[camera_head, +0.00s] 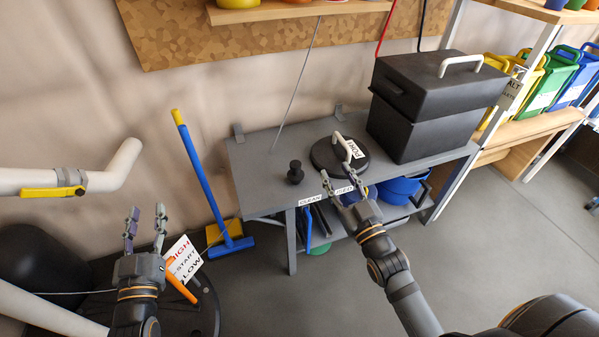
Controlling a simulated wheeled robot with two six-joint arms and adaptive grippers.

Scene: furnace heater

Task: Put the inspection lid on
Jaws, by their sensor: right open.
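A round black lid (322,158) with a white handle (342,147) and a white printed label lies on the grey bench (262,152). I take it to be the inspection lid. My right gripper (341,178) is open at the bench's front edge, just in front of the lid, with its fingers pointing toward the handle. I cannot tell whether a finger touches the lid. My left gripper (146,212) is open and empty at the lower left, in front of a dark round unit (207,312) with an orange lever (181,284) and a HIGH/START/LOW sign (183,259). The lid's opening is not clearly visible.
A small black knobbed object (295,172) stands left of the lid. A large black box (420,120) with a white handle stands right of it. A blue broom-like tool (206,185) leans at the wall. White pipes (118,168) are at the left. Floor at lower middle is clear.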

